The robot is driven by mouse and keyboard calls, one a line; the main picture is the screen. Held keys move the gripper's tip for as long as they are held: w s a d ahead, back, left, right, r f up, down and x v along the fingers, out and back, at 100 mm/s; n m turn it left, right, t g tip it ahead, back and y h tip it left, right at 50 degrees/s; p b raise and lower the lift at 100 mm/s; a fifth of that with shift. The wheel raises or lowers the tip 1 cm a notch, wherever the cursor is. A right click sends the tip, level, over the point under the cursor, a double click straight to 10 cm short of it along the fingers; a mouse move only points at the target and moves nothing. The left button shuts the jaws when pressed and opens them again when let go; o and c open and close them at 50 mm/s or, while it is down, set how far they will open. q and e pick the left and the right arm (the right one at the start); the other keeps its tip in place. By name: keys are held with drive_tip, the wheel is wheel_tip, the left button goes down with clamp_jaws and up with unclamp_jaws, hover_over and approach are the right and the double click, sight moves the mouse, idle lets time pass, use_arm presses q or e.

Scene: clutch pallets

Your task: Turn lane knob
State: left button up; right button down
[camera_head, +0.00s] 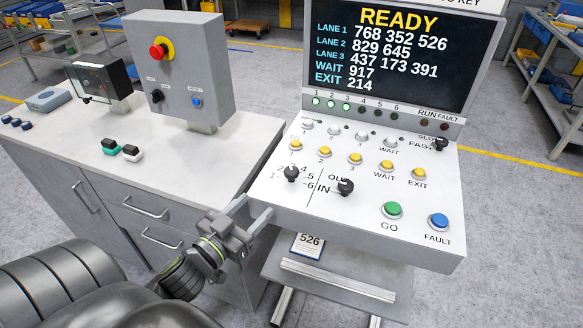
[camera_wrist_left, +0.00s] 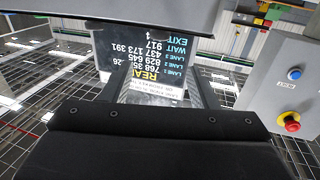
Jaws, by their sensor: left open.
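The lane knob (camera_head: 291,173) is a black knob with a pointer on the sloping console panel (camera_head: 372,235), ringed by printed lane numbers. A second black knob (camera_head: 345,187) with OUT and IN marks sits to its right. My left gripper (camera_head: 255,207) is open and empty at the panel's left front edge, short of the lane knob and apart from it. In the left wrist view, my gripper (camera_wrist_left: 158,88) frames part of the upside-down screen (camera_wrist_left: 150,62); the knobs do not show there. My right gripper is not in view.
The screen (camera_head: 395,50) reads READY above the panel. Yellow buttons (camera_head: 355,159), a green GO button (camera_head: 392,210) and a blue FAULT button (camera_head: 438,221) surround the knobs. A grey box with a red emergency button (camera_head: 158,52) stands on the left bench.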

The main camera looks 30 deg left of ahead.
sight(288, 174)
use_arm(q)
drive_tip(key=w+p, duration=0.2)
drive_tip(key=w, duration=1.3)
drive_tip(key=shift+w+d, duration=0.1)
drive_tip(key=shift+c, duration=0.3)
drive_tip(key=c, duration=0.9)
